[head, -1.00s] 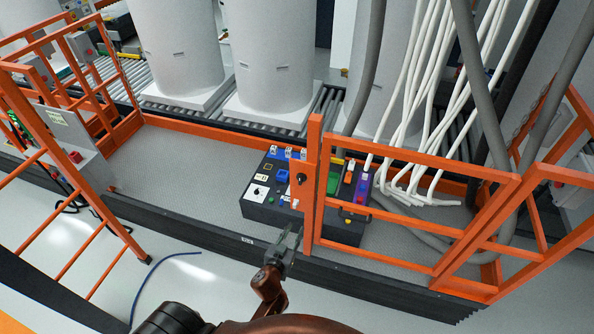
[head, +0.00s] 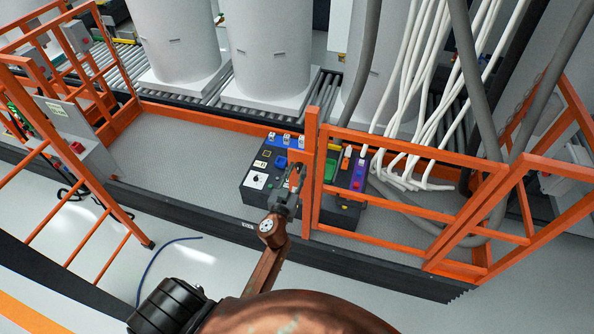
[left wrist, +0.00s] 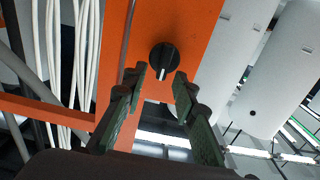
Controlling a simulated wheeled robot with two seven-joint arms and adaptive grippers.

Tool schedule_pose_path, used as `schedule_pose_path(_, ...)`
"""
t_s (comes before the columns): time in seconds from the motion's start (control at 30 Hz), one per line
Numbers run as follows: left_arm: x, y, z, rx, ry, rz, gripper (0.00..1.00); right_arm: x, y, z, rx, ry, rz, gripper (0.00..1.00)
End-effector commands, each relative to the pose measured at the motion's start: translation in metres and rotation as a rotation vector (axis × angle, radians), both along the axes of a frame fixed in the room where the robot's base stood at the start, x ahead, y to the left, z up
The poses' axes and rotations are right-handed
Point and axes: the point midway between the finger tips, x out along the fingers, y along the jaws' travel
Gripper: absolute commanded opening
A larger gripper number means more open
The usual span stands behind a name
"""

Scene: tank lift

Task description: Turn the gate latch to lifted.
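The gate latch is a round black knob (left wrist: 163,58) with a white mark, set on an orange plate (left wrist: 190,25) of the gate. In the left wrist view the white mark points down toward the gap between my fingers. My left gripper (left wrist: 161,80) is open, with one fingertip on each side of the knob's lower part. Whether the fingers touch the knob cannot be told. In the head view my left gripper (head: 294,180) is in front of the gate plate (head: 300,158) and largely hides the knob. My right gripper is not in view.
The orange gate rails (head: 410,152) extend right of the latch. White hoses (head: 415,110) hang behind the rails. A blue cable (head: 150,265) lies on the floor.

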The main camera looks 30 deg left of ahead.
Motion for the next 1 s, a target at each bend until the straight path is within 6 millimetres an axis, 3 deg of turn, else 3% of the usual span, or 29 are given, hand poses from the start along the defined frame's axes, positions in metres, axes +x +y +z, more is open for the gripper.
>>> schedule_pose_path(0.27, 0.0015, 0.0007, -0.0002, 0.000, 0.000, 0.000, 0.26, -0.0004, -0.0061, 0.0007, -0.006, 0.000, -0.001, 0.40)
schedule_pose_path(0.63, 0.0013, 0.0006, -0.0002, 0.000, 0.001, 0.000, 0.01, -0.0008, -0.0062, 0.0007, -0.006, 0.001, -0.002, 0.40)
schedule_pose_path(1.0, 0.0012, 0.0005, -0.0003, 0.004, 0.002, 0.000, 0.00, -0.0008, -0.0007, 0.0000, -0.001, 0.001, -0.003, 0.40)
